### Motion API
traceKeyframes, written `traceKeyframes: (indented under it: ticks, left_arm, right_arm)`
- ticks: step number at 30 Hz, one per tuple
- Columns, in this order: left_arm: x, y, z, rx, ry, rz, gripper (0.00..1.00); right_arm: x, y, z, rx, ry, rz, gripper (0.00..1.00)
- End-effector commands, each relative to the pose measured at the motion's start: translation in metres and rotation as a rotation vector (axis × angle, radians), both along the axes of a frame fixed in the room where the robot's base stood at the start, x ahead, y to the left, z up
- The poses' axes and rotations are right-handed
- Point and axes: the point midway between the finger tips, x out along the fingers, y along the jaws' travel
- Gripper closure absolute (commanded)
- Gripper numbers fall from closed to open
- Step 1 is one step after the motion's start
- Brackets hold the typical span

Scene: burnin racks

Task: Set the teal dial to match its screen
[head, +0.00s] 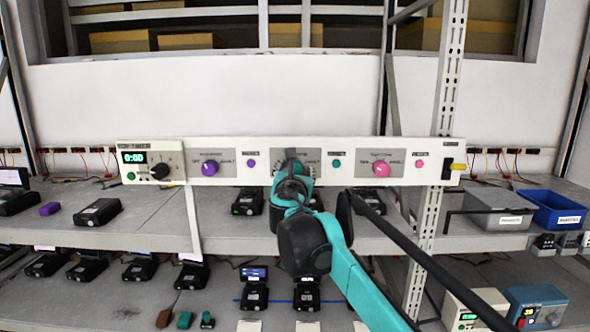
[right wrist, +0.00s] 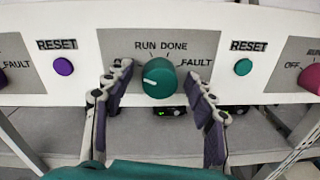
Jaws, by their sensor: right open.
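The teal dial (right wrist: 158,78) sits on the front panel in the right wrist view, with RUN and DONE above it and FAULT to its right. In the head view my right gripper (head: 291,180) covers the dial. A device (right wrist: 170,111) with a small green readout, too small to read, shows below the panel. My left gripper is not in view.
The long panel (head: 228,148) also carries a purple dial (head: 210,168), a pink dial (head: 381,169), small reset buttons and a timer display (head: 134,157) reading 0:00. Shelves below hold several black devices. A grey bin (head: 500,210) and blue bin (head: 558,209) stand right.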

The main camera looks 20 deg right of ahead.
Motion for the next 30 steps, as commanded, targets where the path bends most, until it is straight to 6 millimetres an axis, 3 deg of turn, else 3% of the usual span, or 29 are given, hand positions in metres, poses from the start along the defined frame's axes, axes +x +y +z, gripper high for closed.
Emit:
traceKeyframes:
  ticks: [4, 5, 10, 20, 30]
  left_arm:
    - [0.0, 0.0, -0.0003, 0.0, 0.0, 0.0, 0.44]
    - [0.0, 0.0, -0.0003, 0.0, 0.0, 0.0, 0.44]
    - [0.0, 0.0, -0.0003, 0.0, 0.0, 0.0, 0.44]
    - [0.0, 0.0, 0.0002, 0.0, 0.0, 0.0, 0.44]
    - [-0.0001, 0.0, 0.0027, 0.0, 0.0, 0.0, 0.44]
  right_arm:
    - [-0.0001, 0.0, -0.0003, 0.0, 0.0, 0.0, 0.44]
    - [-0.0001, 0.0, -0.0003, 0.001, 0.0, 0.0, 0.49]
    - [-0.0002, 0.0001, -0.0002, 0.001, 0.0, 0.0, 0.94]
    - [-0.0003, 0.0001, 0.0001, 0.023, -0.007, 0.0, 0.94]
    - [-0.0003, -0.0006, 0.0007, 0.21, -0.06, 0.0, 0.94]
